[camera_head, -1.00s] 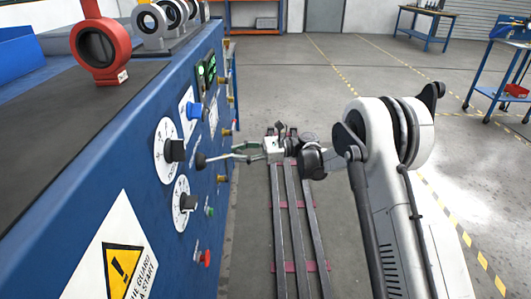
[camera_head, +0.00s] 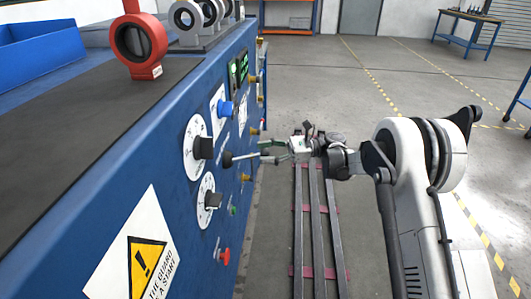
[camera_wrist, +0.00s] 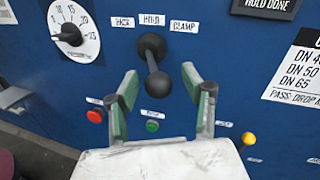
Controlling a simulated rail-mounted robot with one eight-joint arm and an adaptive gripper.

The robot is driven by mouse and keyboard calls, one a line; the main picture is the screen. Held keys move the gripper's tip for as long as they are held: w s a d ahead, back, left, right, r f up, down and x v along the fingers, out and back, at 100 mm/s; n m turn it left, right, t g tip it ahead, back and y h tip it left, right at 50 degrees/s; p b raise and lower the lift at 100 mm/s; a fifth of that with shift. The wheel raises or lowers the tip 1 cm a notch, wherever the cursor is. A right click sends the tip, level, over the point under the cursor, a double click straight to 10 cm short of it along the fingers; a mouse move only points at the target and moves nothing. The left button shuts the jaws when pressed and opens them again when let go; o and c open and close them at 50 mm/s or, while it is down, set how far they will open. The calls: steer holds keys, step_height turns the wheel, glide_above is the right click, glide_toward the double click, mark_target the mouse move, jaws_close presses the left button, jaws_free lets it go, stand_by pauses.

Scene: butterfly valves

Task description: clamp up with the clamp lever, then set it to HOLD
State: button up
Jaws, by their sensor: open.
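The clamp lever (camera_wrist: 152,68) stands out from the blue panel below the labels BACK, HOLD (camera_wrist: 152,20) and CLAMP (camera_wrist: 185,26). Its dark round end (camera_wrist: 158,84) points towards the wrist camera, slightly low. I cannot tell clearly which label it is set to. My gripper (camera_wrist: 161,76) is open, with one green-padded finger either side of the lever's end in the picture. I see no clear contact. In the head view the lever (camera_head: 243,157) reaches from the panel towards my gripper (camera_head: 274,150); the fingertips partly overlap there.
A numbered dial (camera_wrist: 73,30) is left of the lever. Red (camera_wrist: 95,116) and green (camera_wrist: 152,126) buttons and a yellow knob (camera_wrist: 248,138) sit lower. A red valve (camera_head: 135,43) stands on the bench top. The floor right of the panel has open room.

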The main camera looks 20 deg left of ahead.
steer(key=shift+d, duration=0.1)
steer(key=v, duration=1.2)
steer(key=s+d+r+n+t+h, duration=0.1)
steer(key=s+d+r+t+h, duration=0.2)
steer(key=s+d+r+t, duration=0.25)
steer(key=s+d+r+n+t+h, duration=0.1)
steer(key=s+d+r+t+h, duration=0.2)
steer(key=s+d+r, duration=0.45)
steer(key=s+d+f+n+t+h, duration=0.25)
steer(key=s+d+n+h, duration=0.2)
steer(key=s+d, duration=0.75)
steer(key=s+d+f+n+t+h, duration=0.2)
steer(key=s+d+n+t+h, duration=0.25)
steer(key=s+d, duration=0.65)
step_height(320, 180, up, 13)
steer(key=s+a+p, duration=0.1)
steer(key=s+p, duration=0.1)
steer(key=p, duration=1)
steer(key=shift+a+m+h, duration=0.3)
steer(key=shift+m+h, duration=0.1)
